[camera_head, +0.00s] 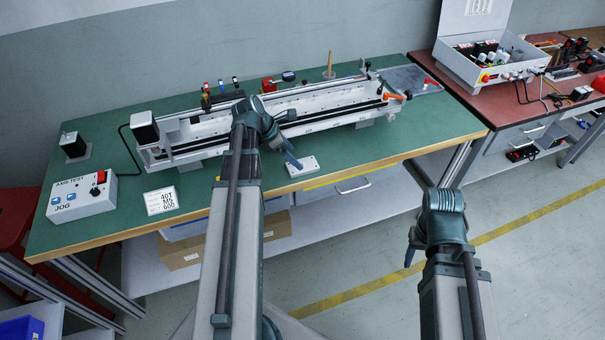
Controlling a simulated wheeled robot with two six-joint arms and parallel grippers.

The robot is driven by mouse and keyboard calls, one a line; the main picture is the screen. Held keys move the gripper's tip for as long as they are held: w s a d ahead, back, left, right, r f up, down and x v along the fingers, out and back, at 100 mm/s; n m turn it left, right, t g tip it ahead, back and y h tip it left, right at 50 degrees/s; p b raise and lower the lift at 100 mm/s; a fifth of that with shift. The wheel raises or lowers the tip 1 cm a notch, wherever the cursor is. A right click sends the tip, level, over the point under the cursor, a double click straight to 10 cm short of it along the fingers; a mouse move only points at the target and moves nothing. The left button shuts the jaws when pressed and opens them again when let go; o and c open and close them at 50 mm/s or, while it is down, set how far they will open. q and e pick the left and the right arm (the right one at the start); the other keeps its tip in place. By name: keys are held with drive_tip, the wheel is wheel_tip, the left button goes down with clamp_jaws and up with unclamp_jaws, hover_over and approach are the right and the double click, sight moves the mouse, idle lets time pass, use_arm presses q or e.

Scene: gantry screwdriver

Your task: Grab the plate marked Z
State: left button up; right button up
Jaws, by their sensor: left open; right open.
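A small white plate (303,168) with dark spots on top lies near the front edge of the green bench. No letter Z can be read on it at this size. My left gripper (295,163) reaches over the bench and points down at the plate's left side. Its fingers are open. I cannot tell whether they touch the plate. My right gripper (408,259) is open and empty, low in front of the bench and over the floor, well away from the plate.
A long linear gantry (215,137) spans the green bench (110,208) behind the plate. A grey slab (408,80) lies at the right end. A red-topped bench (470,92) holds an open white case (490,58).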

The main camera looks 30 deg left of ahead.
use_arm(q)
drive_tip(key=shift+w+d+f, duration=0.1)
drive_tip(key=shift+f, duration=0.15)
drive_tip(key=b+x, duration=0.2)
drive_tip(key=x, duration=0.1)
drive_tip(key=b+x, duration=0.1)
drive_tip(key=b, duration=0.1)
drive_tip(key=shift+a+f, duration=0.35)
drive_tip(key=shift+w+d+f+b, duration=0.15)
drive_tip(key=shift+d+f+b, duration=0.05)
drive_tip(key=shift+f+b, duration=0.2)
drive_tip(key=shift+r, duration=0.15)
drive_tip(key=c, duration=1.6)
